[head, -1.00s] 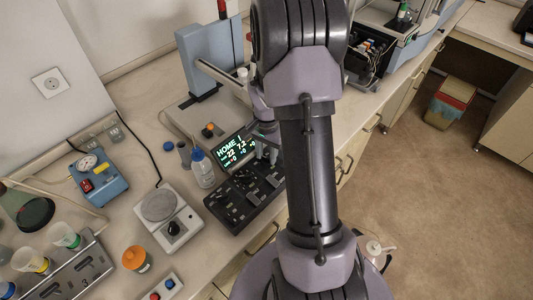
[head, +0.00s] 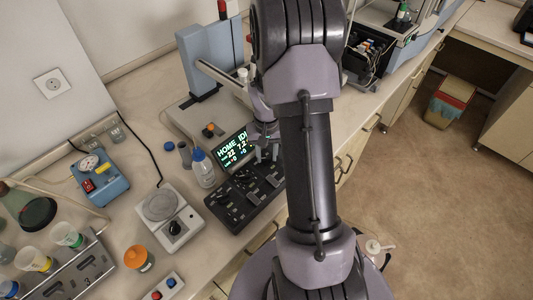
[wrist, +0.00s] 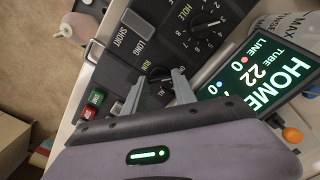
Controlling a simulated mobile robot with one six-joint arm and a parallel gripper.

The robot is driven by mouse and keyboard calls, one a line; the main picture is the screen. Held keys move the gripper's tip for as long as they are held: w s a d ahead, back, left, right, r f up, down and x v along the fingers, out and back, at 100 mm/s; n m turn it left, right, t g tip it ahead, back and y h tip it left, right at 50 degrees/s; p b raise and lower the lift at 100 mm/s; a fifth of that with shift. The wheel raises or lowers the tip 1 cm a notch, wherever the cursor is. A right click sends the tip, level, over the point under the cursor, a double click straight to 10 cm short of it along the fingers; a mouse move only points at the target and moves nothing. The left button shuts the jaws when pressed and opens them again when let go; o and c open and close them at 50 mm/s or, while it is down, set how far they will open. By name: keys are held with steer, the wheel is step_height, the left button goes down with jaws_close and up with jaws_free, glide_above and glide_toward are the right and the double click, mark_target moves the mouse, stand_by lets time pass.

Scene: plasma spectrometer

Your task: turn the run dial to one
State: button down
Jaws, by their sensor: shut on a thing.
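The run dial (wrist: 160,75) is a dark knob beside the RUN lettering on the black control panel in the wrist view. My gripper (wrist: 158,84) has its two grey fingers on either side of this dial and is shut on it. The fingers cover much of the knob, and I cannot tell where its pointer stands. In the head view my gripper (head: 266,152) is over the far end of the black control panel (head: 238,212), and the dial is too small and covered to make out.
The lit screen (wrist: 258,78) reads HOME, TUBE 22 and LINE 0. The HOLE dial (wrist: 205,28), the SHORT/LONG switch (wrist: 131,40) and green and red buttons (wrist: 92,105) are near the fingers. A white bottle (head: 203,170) and a scale (head: 170,220) stand to the left.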

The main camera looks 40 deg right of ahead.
mark_target(267, 158)
stand_by(0.4)
steer(key=c, duration=1)
jaws_free()
steer(key=shift+r, duration=0.1)
step_height(267, 158, up, 17)
steer(key=p, duration=0.4)
steer(key=shift+r+p, duration=0.15)
steer(key=shift+p, duration=0.15)
